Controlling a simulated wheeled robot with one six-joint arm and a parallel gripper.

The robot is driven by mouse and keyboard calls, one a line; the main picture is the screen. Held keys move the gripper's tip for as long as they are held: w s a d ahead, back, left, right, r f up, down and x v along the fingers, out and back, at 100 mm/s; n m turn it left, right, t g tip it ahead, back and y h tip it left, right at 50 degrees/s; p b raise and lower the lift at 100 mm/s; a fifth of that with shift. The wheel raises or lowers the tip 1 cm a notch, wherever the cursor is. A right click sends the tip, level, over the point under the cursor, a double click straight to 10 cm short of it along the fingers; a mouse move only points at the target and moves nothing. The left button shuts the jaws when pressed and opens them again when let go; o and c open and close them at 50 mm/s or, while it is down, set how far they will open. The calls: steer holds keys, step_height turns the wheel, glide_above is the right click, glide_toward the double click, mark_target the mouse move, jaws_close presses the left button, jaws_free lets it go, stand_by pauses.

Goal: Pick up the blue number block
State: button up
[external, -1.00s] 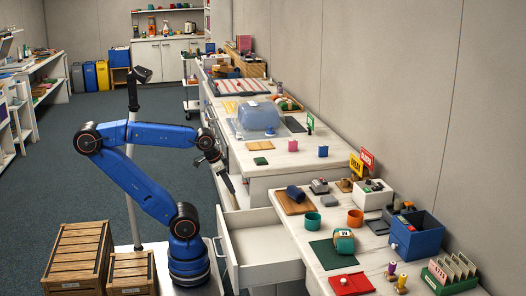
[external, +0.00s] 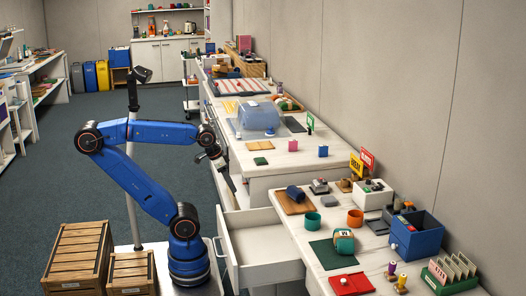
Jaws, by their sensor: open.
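I cannot make out a blue block with a readable number in the external view. A small blue-violet block (external: 323,151) stands on the far counter, too small to show any marking. My gripper (external: 231,183) is open and tilted downward, in front of the counter edge and above the open drawer (external: 262,243). It appears empty, and its fingertips are small in this view. The inside of the drawer is partly hidden by its front panel.
A blue roll (external: 295,193) lies on a wooden board. A blue bin (external: 416,236), a teal cup (external: 312,221), an orange cup (external: 355,218) and a red mat (external: 351,284) are on the near counter. A clear bluish cover (external: 258,117) stands farther back. Wooden crates (external: 78,257) stand beside my base.

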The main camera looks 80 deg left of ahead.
step_height(320, 180, up, 11)
steer(key=w+a+n+g, duration=0.1)
steer(key=w+n, duration=0.2)
step_height(320, 180, up, 18)
steer(key=n+g, duration=0.4)
steer(key=n, duration=1)
glide_above(324, 146)
steer(key=f, duration=1.2)
steer(key=shift+w+a, duration=0.25)
steer(key=shift+a, duration=0.15)
steer(key=shift+s+f, duration=0.2)
steer(key=shift+f, duration=2.5)
steer(key=c, duration=1.1)
steer(key=shift+r, duration=0.1)
